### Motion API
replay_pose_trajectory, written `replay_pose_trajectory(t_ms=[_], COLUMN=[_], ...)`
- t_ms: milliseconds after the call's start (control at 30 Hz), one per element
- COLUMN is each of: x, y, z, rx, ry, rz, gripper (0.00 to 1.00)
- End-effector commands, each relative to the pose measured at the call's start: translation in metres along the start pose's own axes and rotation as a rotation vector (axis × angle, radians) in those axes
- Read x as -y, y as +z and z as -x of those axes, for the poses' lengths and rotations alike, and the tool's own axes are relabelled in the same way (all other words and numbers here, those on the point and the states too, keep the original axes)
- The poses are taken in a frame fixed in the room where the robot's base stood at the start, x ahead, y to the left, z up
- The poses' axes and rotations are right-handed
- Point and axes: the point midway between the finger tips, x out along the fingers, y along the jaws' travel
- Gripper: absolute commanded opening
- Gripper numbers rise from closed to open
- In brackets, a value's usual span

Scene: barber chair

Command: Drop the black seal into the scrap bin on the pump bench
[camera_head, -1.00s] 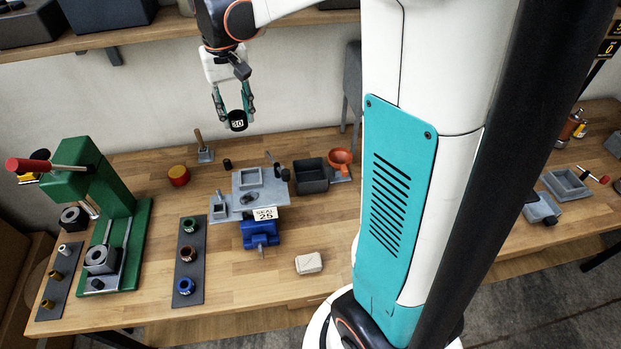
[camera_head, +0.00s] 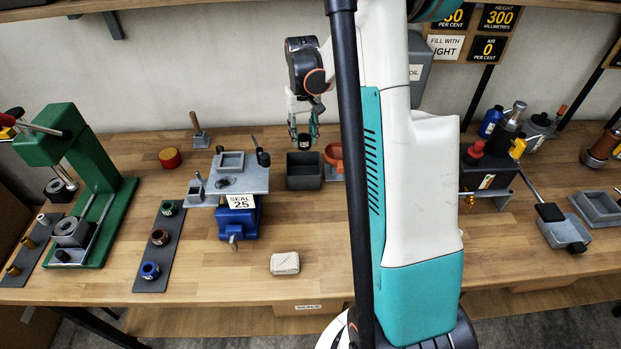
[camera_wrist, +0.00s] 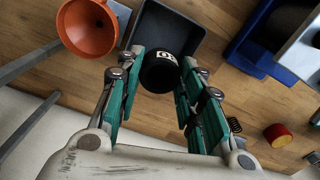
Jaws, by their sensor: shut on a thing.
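The black seal (camera_head: 304,140) is a short black cylinder with a white number label, which shows in the wrist view (camera_wrist: 160,72). My gripper (camera_head: 304,128) is shut on it, with teal fingers on either side in the wrist view (camera_wrist: 160,80). The seal is held above the dark grey open box that looks like the scrap bin (camera_head: 304,184). In the wrist view the bin (camera_wrist: 188,28) lies behind the seal, which hides part of it. The bin's inside looks empty where it shows.
An orange funnel (camera_head: 333,153) stands just right of the bin. A blue vise with a grey plate (camera_head: 250,184) is at its left. A cream block (camera_head: 285,263) lies in front. My column hides part of the bench.

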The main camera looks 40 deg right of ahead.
Motion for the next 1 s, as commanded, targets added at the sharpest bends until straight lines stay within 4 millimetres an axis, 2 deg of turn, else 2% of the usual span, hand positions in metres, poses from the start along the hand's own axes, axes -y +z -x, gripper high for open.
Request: replay_pose_trajectory(t_ms=[100, 433, 800, 1000], x=[-0.007, -0.009, -0.009, -0.009], y=[-0.003, -0.003, -0.003, -0.003], z=[-0.012, -0.029, -0.069, -0.076], rx=[0.0, 0.0, 0.0, 0.0], ry=[0.0, 0.0, 0.0, 0.0], rz=[-0.003, -0.003, -0.003, -0.003], gripper=[0.19, 0.19, 0.19, 0.19])
